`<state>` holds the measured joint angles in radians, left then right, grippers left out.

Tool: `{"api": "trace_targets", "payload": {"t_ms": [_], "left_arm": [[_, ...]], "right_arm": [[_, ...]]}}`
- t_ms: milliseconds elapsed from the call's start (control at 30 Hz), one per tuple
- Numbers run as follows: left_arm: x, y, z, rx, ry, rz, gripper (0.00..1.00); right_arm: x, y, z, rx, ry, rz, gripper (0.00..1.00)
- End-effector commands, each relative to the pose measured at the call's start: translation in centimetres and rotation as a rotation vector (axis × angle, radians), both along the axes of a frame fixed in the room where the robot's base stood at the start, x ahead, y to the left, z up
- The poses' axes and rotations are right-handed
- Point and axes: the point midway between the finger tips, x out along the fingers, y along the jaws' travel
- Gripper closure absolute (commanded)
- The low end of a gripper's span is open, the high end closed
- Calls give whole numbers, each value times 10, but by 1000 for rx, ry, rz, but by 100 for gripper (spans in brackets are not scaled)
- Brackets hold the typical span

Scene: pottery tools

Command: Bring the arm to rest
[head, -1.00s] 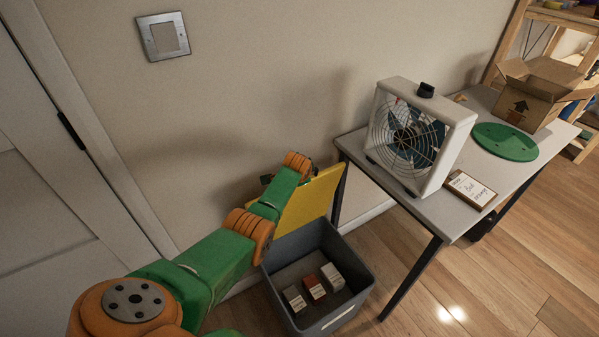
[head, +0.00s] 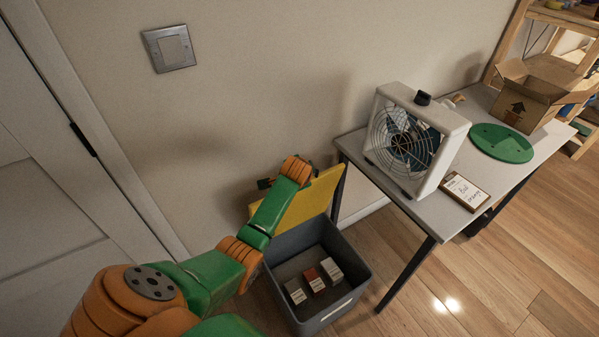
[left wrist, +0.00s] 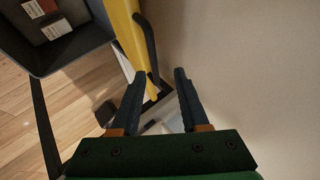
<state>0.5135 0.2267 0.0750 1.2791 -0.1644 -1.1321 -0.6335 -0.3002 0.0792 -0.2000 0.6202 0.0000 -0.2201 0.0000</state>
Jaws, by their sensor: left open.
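My left arm reaches in from the lower left in the head view, with its green and orange links in front of the grey bin. My left gripper (left wrist: 158,92) is open and empty in the left wrist view. Its two dark fingers are apart, close to the yellow lid and the wall. In the head view the gripper is mostly hidden behind the arm and lid. The yellow lid (head: 318,193) stands upright at the back of the grey bin (head: 365,271). My right gripper is not in view.
Several small boxes (head: 314,280) lie in the bin. A table (head: 425,213) right of it holds a fan (head: 415,140), a clipboard (head: 465,191), a green disc (head: 502,143) and a cardboard box (head: 528,98). A light switch (head: 169,48) is on the wall.

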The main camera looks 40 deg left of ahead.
Motion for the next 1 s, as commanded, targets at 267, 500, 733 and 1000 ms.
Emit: {"api": "trace_targets", "payload": {"t_ms": [267, 500, 733, 1000], "left_arm": [[-6, -4, -6, -10, 6, 3, 55], [-103, -72, -57, -197, 74, 62, 55], [-192, -127, -69, -380, 152, 135, 55], [-271, -170, -56, -550, 237, 228, 55]], "right_arm": [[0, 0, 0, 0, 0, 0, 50], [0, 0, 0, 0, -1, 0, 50], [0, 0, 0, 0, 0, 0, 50], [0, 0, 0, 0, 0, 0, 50]]}}
